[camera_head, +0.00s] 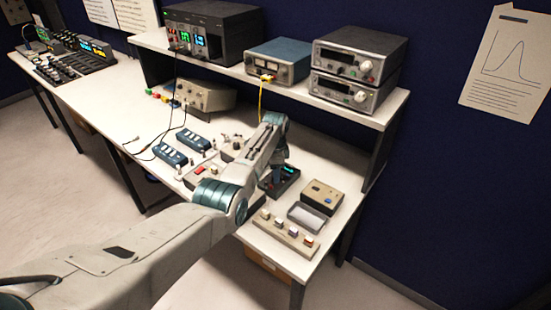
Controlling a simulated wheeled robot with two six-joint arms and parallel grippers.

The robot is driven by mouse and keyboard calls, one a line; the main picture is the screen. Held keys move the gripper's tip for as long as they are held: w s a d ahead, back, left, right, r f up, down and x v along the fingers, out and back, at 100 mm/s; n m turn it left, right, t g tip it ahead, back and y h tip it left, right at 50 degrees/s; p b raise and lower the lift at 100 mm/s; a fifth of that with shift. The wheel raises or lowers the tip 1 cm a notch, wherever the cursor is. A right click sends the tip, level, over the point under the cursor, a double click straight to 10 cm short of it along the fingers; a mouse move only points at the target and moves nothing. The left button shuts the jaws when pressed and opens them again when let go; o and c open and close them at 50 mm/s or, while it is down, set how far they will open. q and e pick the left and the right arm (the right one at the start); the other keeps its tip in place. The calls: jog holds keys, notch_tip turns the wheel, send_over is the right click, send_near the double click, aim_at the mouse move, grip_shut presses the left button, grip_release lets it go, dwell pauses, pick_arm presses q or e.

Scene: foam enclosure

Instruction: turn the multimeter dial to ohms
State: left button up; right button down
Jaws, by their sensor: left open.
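A small dark device with a teal-lit face (289,182), which looks like the multimeter, lies on the bench near its right end. My left gripper (278,176) points down over the left part of this device. The gripper is open, with nothing seen between its fingers. It hides part of the device's face, so I cannot make out the dial or its setting. I cannot tell whether the fingertips touch the device. My right gripper is out of view.
Blue modules (170,154) and thin cables lie left. A raised shelf (365,112) with instruments runs behind.

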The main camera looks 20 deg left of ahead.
pick_arm(q)
notch_tip(320, 180, up, 9)
jog(key=b, duration=0.2)
jog(key=shift+r, duration=0.2)
